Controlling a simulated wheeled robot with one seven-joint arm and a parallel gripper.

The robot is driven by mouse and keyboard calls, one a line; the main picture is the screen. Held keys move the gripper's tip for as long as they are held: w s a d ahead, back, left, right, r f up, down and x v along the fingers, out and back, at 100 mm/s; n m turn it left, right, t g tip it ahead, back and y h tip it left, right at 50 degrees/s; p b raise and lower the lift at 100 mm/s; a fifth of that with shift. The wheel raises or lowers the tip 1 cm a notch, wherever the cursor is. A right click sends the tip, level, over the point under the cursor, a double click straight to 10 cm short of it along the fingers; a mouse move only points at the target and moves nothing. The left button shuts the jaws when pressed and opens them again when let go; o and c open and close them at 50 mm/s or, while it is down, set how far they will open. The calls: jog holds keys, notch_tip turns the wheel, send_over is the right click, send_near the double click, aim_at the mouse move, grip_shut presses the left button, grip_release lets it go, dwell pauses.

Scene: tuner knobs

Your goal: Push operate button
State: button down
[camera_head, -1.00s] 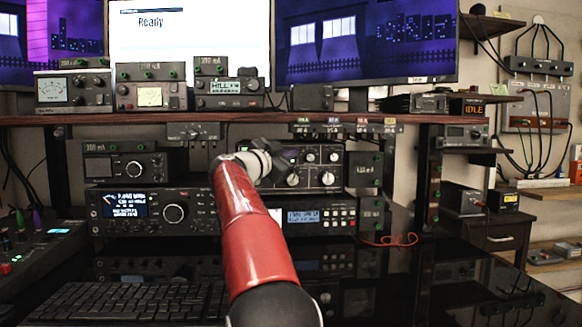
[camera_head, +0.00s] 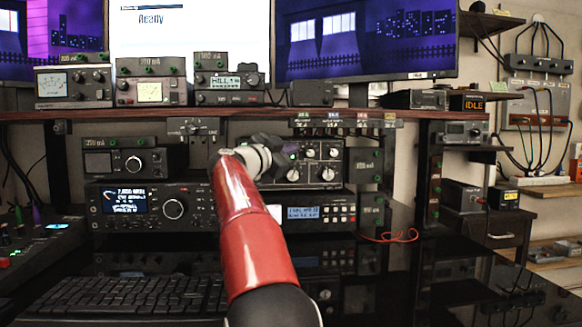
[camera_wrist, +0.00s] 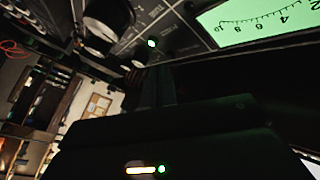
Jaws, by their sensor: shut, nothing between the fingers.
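My gripper (camera_head: 288,151) is at the left part of this panel's front, dark and small, and partly hidden by my own wrist. It is shut with nothing in it. I cannot tell which control is the operate button, nor whether the gripper touches the panel.
A radio with a blue display (camera_head: 125,201) and a large dial sits below left. A keyboard (camera_head: 125,297) lies on the glossy black desk in front. The shelf (camera_head: 250,113) above carries several meter boxes and monitors. A red cable (camera_head: 390,237) lies to the right.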

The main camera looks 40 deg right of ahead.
jog(key=shift+s+a, duration=0.1)
jog(key=shift+s, duration=0.05)
jog(key=s+a+b, duration=0.2)
jog(key=s+b, duration=0.1)
jog(key=s+a+b, duration=0.1)
jog(key=s+b, duration=0.1)
dwell(0.5)
dwell(0.4)
